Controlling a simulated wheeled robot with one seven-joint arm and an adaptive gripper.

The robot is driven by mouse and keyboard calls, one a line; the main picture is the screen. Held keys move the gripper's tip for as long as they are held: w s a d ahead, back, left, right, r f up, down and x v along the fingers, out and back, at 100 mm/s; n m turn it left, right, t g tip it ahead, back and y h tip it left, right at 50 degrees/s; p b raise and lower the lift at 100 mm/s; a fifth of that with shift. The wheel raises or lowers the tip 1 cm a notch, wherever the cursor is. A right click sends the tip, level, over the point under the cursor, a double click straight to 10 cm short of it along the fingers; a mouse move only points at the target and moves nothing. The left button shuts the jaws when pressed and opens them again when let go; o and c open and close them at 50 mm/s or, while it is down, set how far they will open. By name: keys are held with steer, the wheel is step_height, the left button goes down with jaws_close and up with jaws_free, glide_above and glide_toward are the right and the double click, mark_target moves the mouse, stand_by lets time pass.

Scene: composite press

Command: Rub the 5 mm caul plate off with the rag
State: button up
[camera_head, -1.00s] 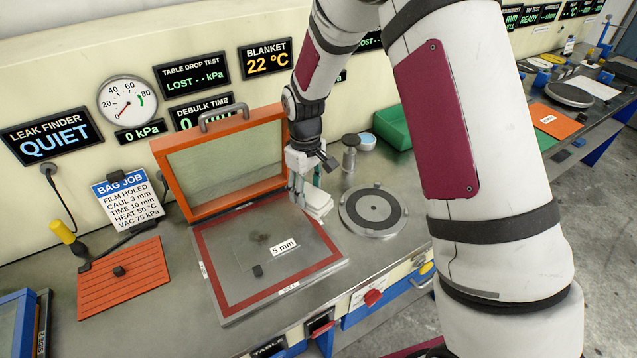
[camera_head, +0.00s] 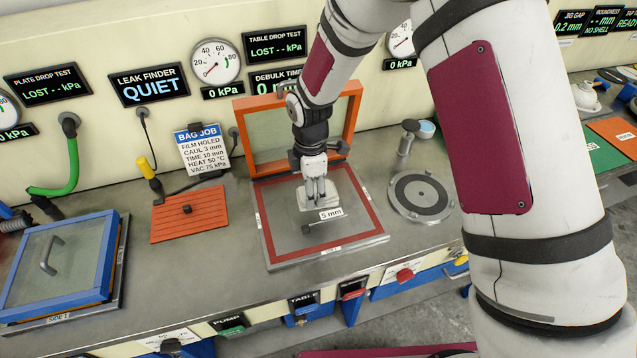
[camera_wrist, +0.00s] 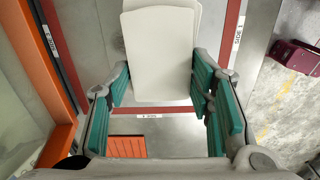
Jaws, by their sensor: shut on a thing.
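The 5 mm caul plate (camera_head: 331,214) lies flat inside the red border of the press bed, with a white "5 mm" label and a small dark knob. My gripper (camera_head: 316,190) points down over the plate's far part, shut on the pale folded rag (camera_head: 322,203). The rag also shows in the wrist view (camera_wrist: 160,60), between the teal finger pads. It covers part of the plate and is low over it; whether it touches cannot be told.
The raised orange-framed lid (camera_head: 240,120) stands behind the bed. An orange ribbed mat (camera_head: 165,222) and a blue-framed cover (camera_head: 95,265) lie to the left. A round grey plate (camera_head: 440,200) and a small canister (camera_head: 406,143) are to the right.

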steer(key=shift+f+b, duration=0.4)
steer(key=shift+f, duration=2.2)
steer(key=shift+f, duration=0.5)
steer(key=shift+w+a+r+b, duration=0.1)
steer(key=shift+w+a+b, duration=0.1)
steer(key=shift+w+b, duration=0.5)
steer(key=shift+w+a+b, duration=0.15)
steer(key=shift+w+b, duration=0.3)
steer(key=shift+w, duration=0.3)
steer(key=shift+w+a+f+b, duration=0.1)
steer(key=shift+w+a+b, duration=0.1)
steer(key=shift+w+b, duration=0.45)
steer(key=shift+w+a+f+b, duration=0.1)
steer(key=shift+w+a+b, duration=0.1)
steer(key=shift+w+b, duration=0.45)
steer(key=shift+w+a+f+b, duration=0.15)
steer(key=shift+w+b, duration=0.25)
steer(key=shift+w, duration=0.4)
steer(key=shift+w+a+r, duration=0.1)
steer(key=shift+w+r, duration=0.1)
steer(key=shift+s+d+p, duration=0.35)
steer(key=shift+s+p, duration=0.3)
steer(key=shift+s, duration=0.6)
steer(key=shift+s+d+p, duration=0.35)
steer(key=shift+s+p, duration=0.35)
steer(key=shift+s, duration=0.55)
steer(key=shift+s+d+p, duration=0.35)
steer(key=shift+s+p, duration=0.3)
steer(key=shift+s, duration=0.6)
steer(key=shift+r, duration=0.15)
